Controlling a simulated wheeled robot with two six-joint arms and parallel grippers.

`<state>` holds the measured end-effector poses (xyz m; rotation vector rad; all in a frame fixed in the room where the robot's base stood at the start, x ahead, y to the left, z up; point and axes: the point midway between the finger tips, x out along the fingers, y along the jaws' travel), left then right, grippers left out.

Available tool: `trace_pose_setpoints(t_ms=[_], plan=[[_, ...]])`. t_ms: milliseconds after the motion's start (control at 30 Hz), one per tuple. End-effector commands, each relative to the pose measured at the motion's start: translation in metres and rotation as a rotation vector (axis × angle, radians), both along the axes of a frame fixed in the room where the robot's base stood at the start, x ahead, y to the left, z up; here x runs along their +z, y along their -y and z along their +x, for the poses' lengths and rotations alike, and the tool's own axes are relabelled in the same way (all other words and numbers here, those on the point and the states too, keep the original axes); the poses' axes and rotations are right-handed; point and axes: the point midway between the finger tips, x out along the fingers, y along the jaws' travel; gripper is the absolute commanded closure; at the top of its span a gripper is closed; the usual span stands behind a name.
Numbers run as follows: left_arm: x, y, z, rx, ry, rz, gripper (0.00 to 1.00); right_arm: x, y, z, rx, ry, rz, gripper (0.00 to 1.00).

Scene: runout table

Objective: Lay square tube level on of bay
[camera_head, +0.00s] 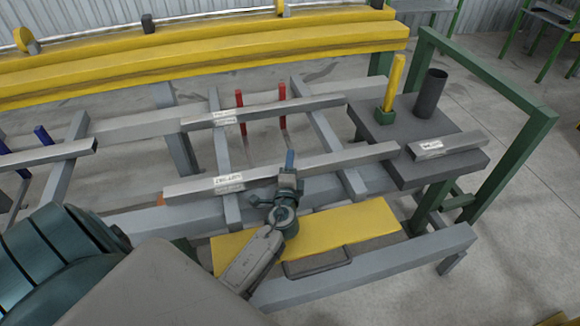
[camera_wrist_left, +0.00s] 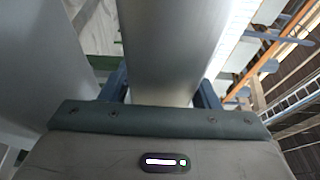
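A long grey square tube (camera_head: 345,160) with a white label lies across the crossbars of the bay in the head view, roughly along the rack. My left gripper (camera_head: 290,162) reaches it from the near side, close to its middle. In the left wrist view the tube (camera_wrist_left: 170,45) runs between the two blue fingers (camera_wrist_left: 161,92), which sit close against both its sides, so the gripper appears shut on it. The inner finger faces are partly hidden. A second labelled tube (camera_head: 285,107) lies farther back, beside two red posts (camera_head: 239,98). My right gripper is not in view.
A dark side table (camera_head: 400,130) at the right bears a short labelled tube piece (camera_head: 448,145), a dark cylinder (camera_head: 429,93) and a yellow upright (camera_head: 394,82). A yellow plate (camera_head: 340,228) is below the near side. A yellow beam (camera_head: 200,60) runs behind.

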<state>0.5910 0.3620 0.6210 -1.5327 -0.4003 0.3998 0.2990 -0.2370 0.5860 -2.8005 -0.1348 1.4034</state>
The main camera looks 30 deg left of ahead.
Motion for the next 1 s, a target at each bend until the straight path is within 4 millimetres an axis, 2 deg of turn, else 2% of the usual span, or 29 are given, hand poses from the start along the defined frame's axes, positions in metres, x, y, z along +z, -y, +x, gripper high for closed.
trace_pose_setpoints(t_ms=[367,533,600,800,1000], plan=[[0.003,0.000,0.000,0.000,0.000,0.000,0.42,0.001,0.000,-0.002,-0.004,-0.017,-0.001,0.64],[0.013,0.000,0.000,0.000,-0.001,0.000,0.42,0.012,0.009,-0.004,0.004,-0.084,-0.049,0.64],[0.006,0.009,-0.016,-0.001,-0.003,-0.004,0.42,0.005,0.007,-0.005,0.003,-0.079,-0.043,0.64],[0.006,0.032,-0.059,0.001,-0.001,-0.004,0.42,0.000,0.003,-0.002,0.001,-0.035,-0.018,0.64],[0.007,0.050,-0.090,0.000,-0.001,-0.003,0.42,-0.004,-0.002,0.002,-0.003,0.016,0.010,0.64]])
